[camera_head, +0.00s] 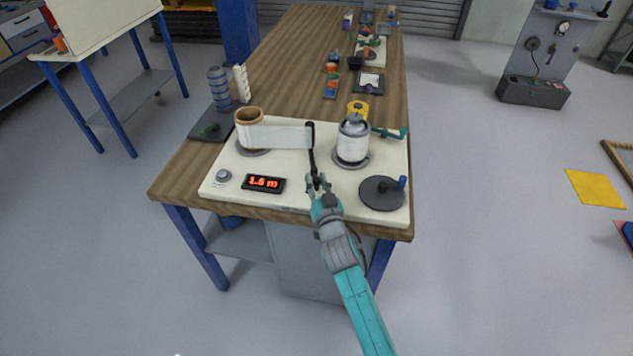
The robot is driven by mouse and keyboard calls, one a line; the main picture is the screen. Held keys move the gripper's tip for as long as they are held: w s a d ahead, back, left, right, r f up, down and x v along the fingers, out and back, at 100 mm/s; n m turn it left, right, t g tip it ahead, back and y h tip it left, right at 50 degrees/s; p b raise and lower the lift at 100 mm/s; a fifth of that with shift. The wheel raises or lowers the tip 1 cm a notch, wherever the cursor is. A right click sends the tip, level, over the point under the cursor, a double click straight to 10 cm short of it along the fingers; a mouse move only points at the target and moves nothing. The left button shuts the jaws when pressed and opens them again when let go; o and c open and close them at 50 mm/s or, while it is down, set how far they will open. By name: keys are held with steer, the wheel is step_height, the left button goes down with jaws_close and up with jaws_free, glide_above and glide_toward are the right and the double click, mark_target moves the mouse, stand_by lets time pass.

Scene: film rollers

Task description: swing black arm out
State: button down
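The black arm (312,155) is a thin dark bar on the cream panel (290,160), running from a dark upright roller (310,134) toward the panel's front edge. My gripper (318,183) is at the near end of the black arm, with its fingertips around or beside that end. Whether the fingers are closed on it is too small to tell. A pale film band (280,137) stretches from the brown roll core (249,117) at left to the dark roller. A white roll (353,143) with a metal top stands right of the black arm.
A red-lit display (263,184) and a grey knob (224,175) are at the panel's front left. A dark crank disc (381,193) with a blue handle is at front right. A teal lever (390,132) is behind it. The wooden bench (290,50) extends back.

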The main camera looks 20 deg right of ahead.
steer(key=c, duration=0.9)
jaws_free()
steer(key=shift+o, duration=0.2)
steer(key=s+a, duration=0.1)
steer(key=s, duration=1.1)
steer(key=shift+a, duration=0.25)
steer(key=s+a+f+n+g+y, duration=0.1)
steer(key=s+f, duration=0.2)
steer(key=s, duration=0.8)
steer(key=s+a+f+n+g+y, duration=0.1)
steer(key=s+f+n, duration=0.15)
steer(key=s, duration=0.75)
steer(key=s+r, duration=0.3)
steer(key=s, duration=0.6)
steer(key=s+r+g, duration=0.1)
steer(key=s+r, duration=0.2)
steer(key=s, duration=0.7)
steer(key=shift+a+r+y, duration=0.15)
steer(key=shift+y, duration=0.15)
